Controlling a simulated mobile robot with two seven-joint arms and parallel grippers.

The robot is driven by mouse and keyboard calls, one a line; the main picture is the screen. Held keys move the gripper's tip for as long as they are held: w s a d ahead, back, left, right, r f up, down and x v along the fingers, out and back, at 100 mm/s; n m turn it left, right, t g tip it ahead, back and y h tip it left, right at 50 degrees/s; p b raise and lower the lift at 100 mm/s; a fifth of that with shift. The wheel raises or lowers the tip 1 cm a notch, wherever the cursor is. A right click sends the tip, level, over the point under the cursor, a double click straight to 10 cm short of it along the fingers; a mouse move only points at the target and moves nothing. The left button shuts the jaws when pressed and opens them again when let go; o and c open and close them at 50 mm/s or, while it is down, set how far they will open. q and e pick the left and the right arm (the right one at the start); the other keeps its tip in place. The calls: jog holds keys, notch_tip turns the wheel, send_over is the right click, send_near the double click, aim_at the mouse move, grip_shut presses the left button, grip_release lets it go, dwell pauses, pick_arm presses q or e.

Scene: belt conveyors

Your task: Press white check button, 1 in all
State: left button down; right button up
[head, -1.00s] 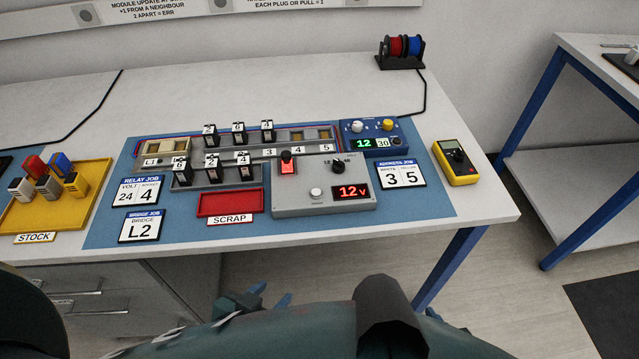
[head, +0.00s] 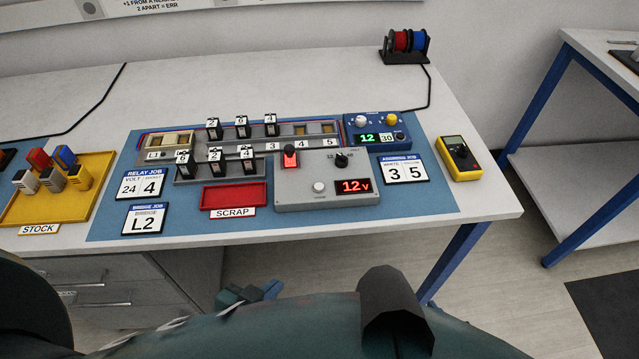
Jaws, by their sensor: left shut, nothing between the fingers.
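The box has a red display (head: 357,186) reading 12 V, a black knob (head: 341,160) and a red-lit socket holding a black-topped piece (head: 290,156). Nothing covers the button. My left gripper (head: 250,293) shows in part at the bottom, below the bench's front edge and well apart from the button. It is shut and empty, with much of it hidden behind my arm. My right gripper cannot be made out.
A red scrap tray (head: 234,207) and module racks stand left of the test box. A blue power unit (head: 376,147) is behind it and a yellow meter (head: 458,158) to its right. A yellow stock tray (head: 91,192) is at far left. The bench front is clear.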

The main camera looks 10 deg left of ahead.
jog(key=shift+s+f, duration=0.2)
jog(key=shift+s, duration=0.05)
dwell(0.8)
jog(key=shift+w+r, duration=0.1)
jog(key=shift+w, duration=0.05)
jog(key=shift+d, duration=0.1)
